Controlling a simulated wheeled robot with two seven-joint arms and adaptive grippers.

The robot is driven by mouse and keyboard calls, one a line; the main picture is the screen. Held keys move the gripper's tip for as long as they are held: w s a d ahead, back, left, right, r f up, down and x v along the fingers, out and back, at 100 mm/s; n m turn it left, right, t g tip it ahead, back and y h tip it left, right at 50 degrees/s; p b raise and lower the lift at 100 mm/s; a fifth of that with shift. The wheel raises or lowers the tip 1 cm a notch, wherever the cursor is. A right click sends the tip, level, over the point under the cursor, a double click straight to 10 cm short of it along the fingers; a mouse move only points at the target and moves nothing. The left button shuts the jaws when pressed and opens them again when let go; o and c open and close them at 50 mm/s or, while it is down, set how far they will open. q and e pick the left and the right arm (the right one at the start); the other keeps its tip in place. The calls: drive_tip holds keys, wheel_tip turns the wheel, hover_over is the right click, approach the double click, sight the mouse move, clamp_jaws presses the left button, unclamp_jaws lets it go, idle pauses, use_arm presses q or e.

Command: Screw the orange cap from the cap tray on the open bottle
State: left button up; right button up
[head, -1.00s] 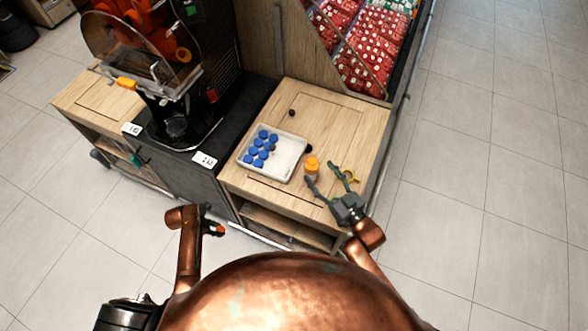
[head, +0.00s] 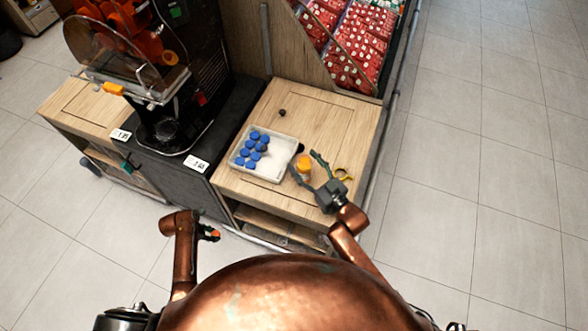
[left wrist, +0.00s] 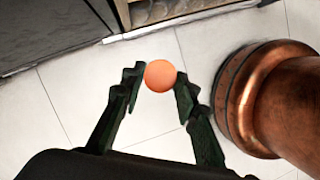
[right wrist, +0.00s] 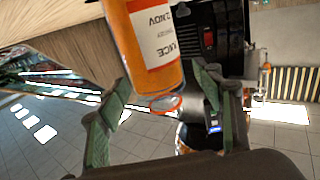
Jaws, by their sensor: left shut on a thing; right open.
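My left gripper (head: 212,234) is shut on the orange cap (left wrist: 160,75), held between its fingertips over the floor in front of the counter. The open bottle (head: 304,164), filled with orange juice, stands upright on the wooden counter to the right of the cap tray (head: 238,164). In the right wrist view the bottle (right wrist: 148,40) appears upside down, with its rim toward the bottom. My right gripper (head: 306,165) is open, with its fingers on either side of the bottle; I cannot tell whether they touch it.
The tray holds several blue caps (head: 251,154). A yellow-handled item (head: 344,174) lies right of the bottle, and a small dark object (head: 282,113) lies behind the tray. A black juicer (head: 172,129) stands at the left. Counter space behind the bottle is clear.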

sight(308, 161)
drive_tip(key=shift+c, duration=0.3)
drive_tip(key=c, duration=1.4)
drive_tip(key=shift+c, duration=0.3)
